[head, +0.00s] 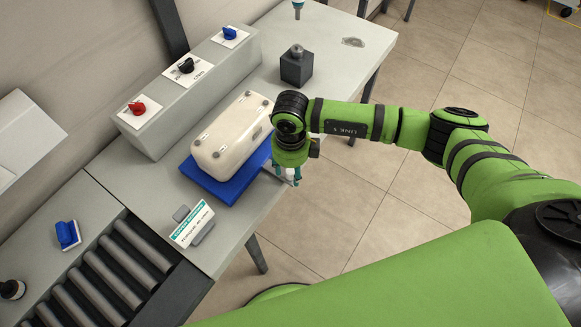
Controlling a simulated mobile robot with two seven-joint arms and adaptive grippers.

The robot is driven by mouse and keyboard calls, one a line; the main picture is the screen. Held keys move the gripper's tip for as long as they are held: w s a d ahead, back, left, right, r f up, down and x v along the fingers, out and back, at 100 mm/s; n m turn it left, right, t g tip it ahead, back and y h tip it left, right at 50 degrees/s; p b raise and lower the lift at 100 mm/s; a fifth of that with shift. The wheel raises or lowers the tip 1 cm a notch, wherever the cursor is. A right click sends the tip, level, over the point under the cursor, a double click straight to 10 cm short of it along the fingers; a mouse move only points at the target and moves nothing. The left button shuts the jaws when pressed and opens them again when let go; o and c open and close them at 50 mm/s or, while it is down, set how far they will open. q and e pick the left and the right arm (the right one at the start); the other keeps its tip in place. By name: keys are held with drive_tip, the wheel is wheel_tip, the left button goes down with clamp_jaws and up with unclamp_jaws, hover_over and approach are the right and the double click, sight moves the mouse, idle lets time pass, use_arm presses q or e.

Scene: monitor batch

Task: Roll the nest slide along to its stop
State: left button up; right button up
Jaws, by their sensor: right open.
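The blue nest slide (206,186) lies flat on the grey bench, and a white rounded case (231,137) rests on it, with small grey feet on its upper face. The case hides much of the slide. My right gripper (296,181) points down at the bench's front edge, just right of the slide. Its teal fingertips are small in the picture, and it is open. A small pale part (276,172) shows beside the fingers; I cannot tell whether they touch it. The slide's stop cannot be made out. My left gripper is out of view.
A grey control box (185,100) with red, black and blue knobs stands behind the case. A dark block (297,66) stands farther along the bench. A sign on a stand (192,223) and a roller conveyor (105,275) are at the near left.

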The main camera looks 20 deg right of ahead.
sight(271, 165)
drive_tip(key=shift+f, duration=0.6)
drive_tip(key=shift+c, duration=0.4)
clamp_jaws()
drive_tip(key=w+a+b, duration=0.1)
drive_tip(key=b, duration=0.1)
drive_tip(key=w+a+b, duration=0.1)
drive_tip(key=w, duration=0.1)
drive_tip(key=w+a+b, duration=0.1)
drive_tip(key=b, duration=0.1)
drive_tip(key=shift+w+a+f+b, duration=0.25)
drive_tip(key=shift+w+a+b, duration=0.05)
drive_tip(key=shift+a+b, duration=0.05)
drive_tip(key=shift+w+a+r, duration=0.15)
drive_tip(key=shift+w, duration=0.05)
drive_tip(key=shift+r, duration=0.25)
unclamp_jaws()
drive_tip(key=shift+o, duration=0.4)
drive_tip(key=shift+w+a+f, duration=0.1)
